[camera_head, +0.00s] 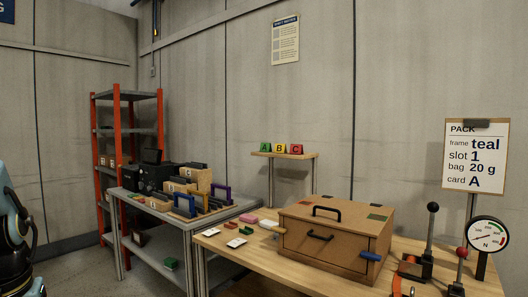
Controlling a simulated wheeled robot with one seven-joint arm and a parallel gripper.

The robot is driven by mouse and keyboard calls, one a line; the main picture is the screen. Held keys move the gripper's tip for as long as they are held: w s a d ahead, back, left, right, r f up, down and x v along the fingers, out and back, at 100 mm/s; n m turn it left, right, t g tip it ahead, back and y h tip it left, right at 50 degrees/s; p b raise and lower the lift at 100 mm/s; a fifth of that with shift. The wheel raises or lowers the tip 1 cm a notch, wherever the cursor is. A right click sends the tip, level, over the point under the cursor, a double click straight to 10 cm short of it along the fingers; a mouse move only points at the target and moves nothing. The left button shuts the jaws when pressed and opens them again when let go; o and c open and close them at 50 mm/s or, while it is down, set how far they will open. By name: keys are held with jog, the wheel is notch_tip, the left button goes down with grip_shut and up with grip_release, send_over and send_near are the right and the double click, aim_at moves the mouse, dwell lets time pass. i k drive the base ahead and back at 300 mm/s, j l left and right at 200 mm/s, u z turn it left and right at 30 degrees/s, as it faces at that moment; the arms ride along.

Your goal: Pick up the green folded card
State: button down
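The green folded card (266,147) stands on a small raised wooden shelf (293,156), at its left end, and bears the letter A. A yellow folded card (280,148) marked B and a red folded card (296,149) marked C stand to its right in a row. The green card looks upright and nothing covers it. My gripper is not in view; only part of my arm shows at the left edge.
A brown box (335,236) with black handles stands on the wooden table (253,249), in front of the shelf. A sign (476,156), levers and a dial (487,234) stand at the right. A grey table (165,215) holds several colored frames at left.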

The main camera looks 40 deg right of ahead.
aim_at(265, 147)
jog(key=i+l+z, duration=0.15)
jog(key=i+l, duration=0.15)
jog(key=i, duration=0.15)
jog(key=i+l+z, duration=0.15)
jog(key=i, duration=0.3)
jog(key=i+l+z, duration=0.1)
jog(key=i+l, duration=0.15)
jog(key=i, duration=0.25)
